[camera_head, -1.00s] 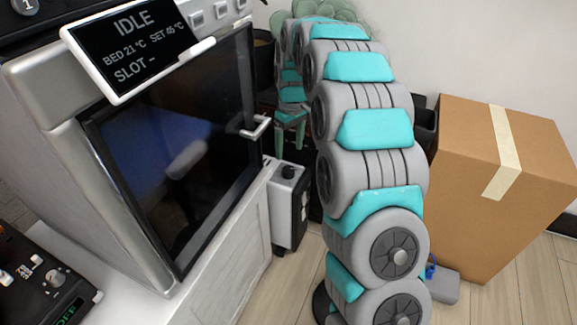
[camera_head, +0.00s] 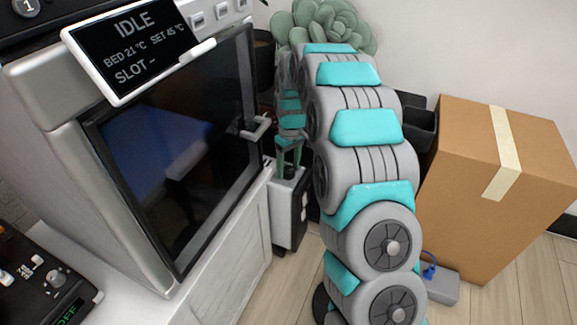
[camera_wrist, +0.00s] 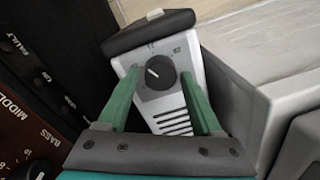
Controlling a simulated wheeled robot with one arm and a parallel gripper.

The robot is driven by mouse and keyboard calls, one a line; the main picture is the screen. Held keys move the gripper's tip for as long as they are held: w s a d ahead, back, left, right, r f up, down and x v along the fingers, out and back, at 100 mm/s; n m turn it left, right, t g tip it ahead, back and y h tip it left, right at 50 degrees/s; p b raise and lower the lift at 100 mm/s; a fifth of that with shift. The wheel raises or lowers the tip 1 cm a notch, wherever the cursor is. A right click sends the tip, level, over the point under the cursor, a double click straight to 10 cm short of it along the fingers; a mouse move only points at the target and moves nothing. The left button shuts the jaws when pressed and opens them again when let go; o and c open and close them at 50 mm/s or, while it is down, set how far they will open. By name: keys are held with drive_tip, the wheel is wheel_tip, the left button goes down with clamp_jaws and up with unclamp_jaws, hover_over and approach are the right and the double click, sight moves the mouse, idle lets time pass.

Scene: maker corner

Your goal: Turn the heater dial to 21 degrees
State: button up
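The heater (camera_head: 289,206) is a small white and dark unit standing on the floor beside the machine cabinet. Its top panel (camera_wrist: 144,107) shows in the wrist view, with a round black dial (camera_wrist: 160,73) above several vent slots. A white mark on the dial points to the upper left. Small markings sit around the dial, too small to read surely. My gripper (camera_wrist: 161,74) is open, its green fingers on either side of the dial, with no clear contact. In the head view my gripper (camera_head: 288,160) is just above the heater's top and hides the dial.
The machine (camera_head: 110,190) with a glass door and protruding handle (camera_head: 259,128) stands left of the heater. A cardboard box (camera_head: 465,190) stands at the right, with a grey block and blue cable near it. Dark amplifier-like panels (camera_wrist: 30,100) lie left in the wrist view.

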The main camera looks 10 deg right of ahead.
clamp_jaws()
idle(0.3)
drive_tip(key=shift+m, duration=0.3)
drive_tip(key=shift+d+m, duration=0.1)
drive_tip(key=shift+m, duration=2.6)
drive_tip(key=shift+o, duration=1.4)
unclamp_jaws()
